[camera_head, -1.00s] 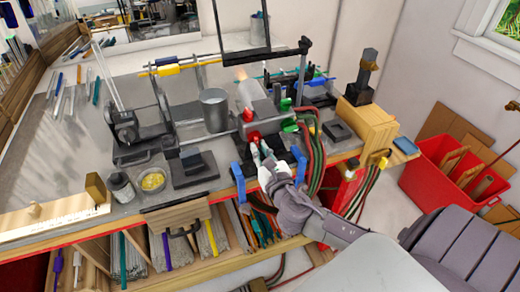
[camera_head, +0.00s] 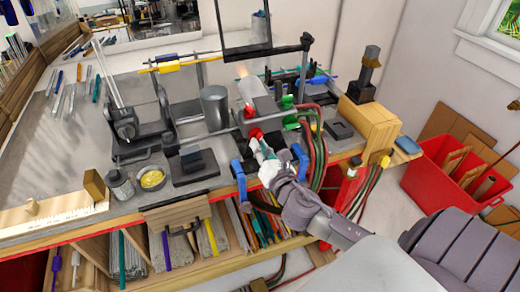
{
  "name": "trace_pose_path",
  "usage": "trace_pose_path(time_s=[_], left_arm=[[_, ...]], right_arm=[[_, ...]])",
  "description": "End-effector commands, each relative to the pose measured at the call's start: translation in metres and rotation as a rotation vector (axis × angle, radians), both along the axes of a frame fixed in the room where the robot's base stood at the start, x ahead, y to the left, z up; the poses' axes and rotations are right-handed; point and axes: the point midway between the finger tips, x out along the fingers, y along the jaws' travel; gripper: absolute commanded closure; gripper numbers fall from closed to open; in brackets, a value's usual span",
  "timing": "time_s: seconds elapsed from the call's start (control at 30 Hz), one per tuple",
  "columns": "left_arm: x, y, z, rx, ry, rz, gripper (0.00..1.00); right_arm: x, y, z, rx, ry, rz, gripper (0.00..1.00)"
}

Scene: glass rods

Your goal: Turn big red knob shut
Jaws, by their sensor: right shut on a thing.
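The big red knob (camera_head: 255,133) sits at the front of the grey torch (camera_head: 262,105) near the bench's front edge. A smaller red knob (camera_head: 249,114) is just above it. My right gripper (camera_head: 256,146) reaches up from the lower right and is shut on the big red knob, with its fingertips covering the knob's lower part. A faint orange glow (camera_head: 240,73) shows at the torch's upper end. My left gripper is not in view.
Green knobs (camera_head: 290,122) and red and green hoses (camera_head: 318,150) are close to the right of my gripper. Blue clamps (camera_head: 300,160) stand on the bench edge. A metal cup (camera_head: 215,108) stands left of the torch. A red crate (camera_head: 455,180) is on the floor at right.

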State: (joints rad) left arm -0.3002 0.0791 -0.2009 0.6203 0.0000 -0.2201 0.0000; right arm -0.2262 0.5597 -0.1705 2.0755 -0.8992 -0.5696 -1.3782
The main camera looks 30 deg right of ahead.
Motion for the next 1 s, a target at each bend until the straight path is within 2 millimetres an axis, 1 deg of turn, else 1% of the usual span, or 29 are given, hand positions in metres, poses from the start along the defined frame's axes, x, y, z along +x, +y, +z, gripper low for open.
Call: trace_pose_path(time_s=[0.03, 0.1, 1.0], left_arm=[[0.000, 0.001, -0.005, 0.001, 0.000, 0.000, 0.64], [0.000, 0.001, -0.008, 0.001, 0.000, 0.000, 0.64], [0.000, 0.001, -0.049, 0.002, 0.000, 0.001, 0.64]], right_arm=[[0.000, -0.001, -0.003, 0.044, -0.010, 0.004, 1.00], [0.000, 0.000, -0.003, 0.108, -0.025, 0.015, 1.00], [0.000, 0.004, 0.001, 0.924, -0.221, 0.166, 1.00]])
